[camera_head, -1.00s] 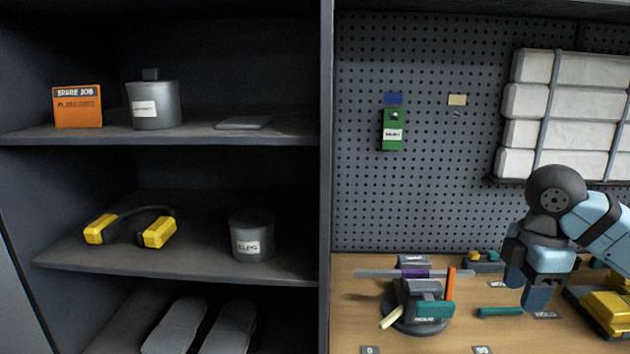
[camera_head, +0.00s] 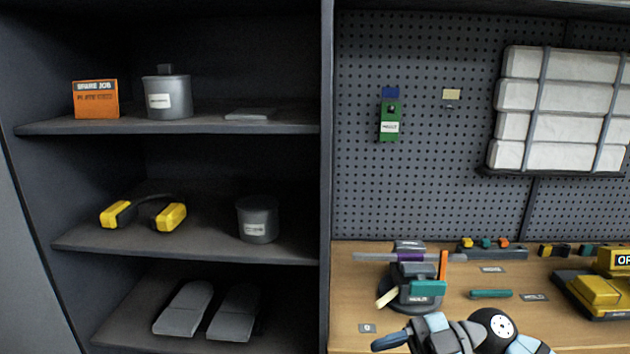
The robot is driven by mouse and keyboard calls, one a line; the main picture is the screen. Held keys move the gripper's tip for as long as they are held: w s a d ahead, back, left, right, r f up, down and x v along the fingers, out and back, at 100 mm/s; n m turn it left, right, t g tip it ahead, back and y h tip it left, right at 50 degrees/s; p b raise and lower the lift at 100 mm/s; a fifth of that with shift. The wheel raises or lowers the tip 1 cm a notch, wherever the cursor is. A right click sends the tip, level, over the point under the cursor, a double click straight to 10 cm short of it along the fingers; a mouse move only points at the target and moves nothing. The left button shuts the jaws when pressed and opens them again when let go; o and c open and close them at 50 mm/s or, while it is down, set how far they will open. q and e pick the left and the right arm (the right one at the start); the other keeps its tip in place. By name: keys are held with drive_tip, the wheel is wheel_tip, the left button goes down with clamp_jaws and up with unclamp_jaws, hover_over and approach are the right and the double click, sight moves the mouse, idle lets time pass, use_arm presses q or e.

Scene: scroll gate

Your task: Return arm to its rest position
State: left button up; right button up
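My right gripper (camera_head: 392,341) is low at the bottom edge of the head view, in front of the bench's front part. Its arm (camera_head: 485,330) comes in from the right, with black, white and light blue links, partly cut off by the frame. A dark blue fingertip points left. The fingers overlap from this angle, so I cannot tell whether they are apart, and I see nothing held. My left gripper is not in view.
A grey stand (camera_head: 416,292) with a teal block and an orange stick stands on the wooden bench (camera_head: 460,312), close behind my gripper. A yellow machine (camera_head: 595,292) is at right. A dark shelf unit (camera_head: 180,250) fills the left. The pegboard (camera_head: 430,185) stands behind.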

drive_tip(key=d+f+m+t+h, duration=0.35)
drive_tip(key=f+m+t, duration=0.45)
drive_tip(key=m+t, duration=0.3)
drive_tip(key=d+f+m+t+h, duration=0.2)
drive_tip(key=f+m+t+h, duration=0.3)
drive_tip(key=f+m+t, duration=0.45)
drive_tip(key=s+d+f+m+g+h, duration=0.3)
drive_tip(key=s+f+g+h, duration=0.3)
drive_tip(key=s+f, duration=0.9)
use_arm(q)
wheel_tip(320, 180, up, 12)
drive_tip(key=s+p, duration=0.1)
drive_tip(key=p, duration=1.3)
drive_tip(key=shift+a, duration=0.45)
use_arm(e)
wheel_tip(320, 180, up, 11)
drive_tip(key=w, duration=0.2)
drive_tip(key=shift+d+r+n+y, duration=0.15)
drive_tip(key=shift+r+n+y, duration=0.05)
drive_tip(key=shift+n+y, duration=0.25)
drive_tip(key=shift+w, duration=0.1)
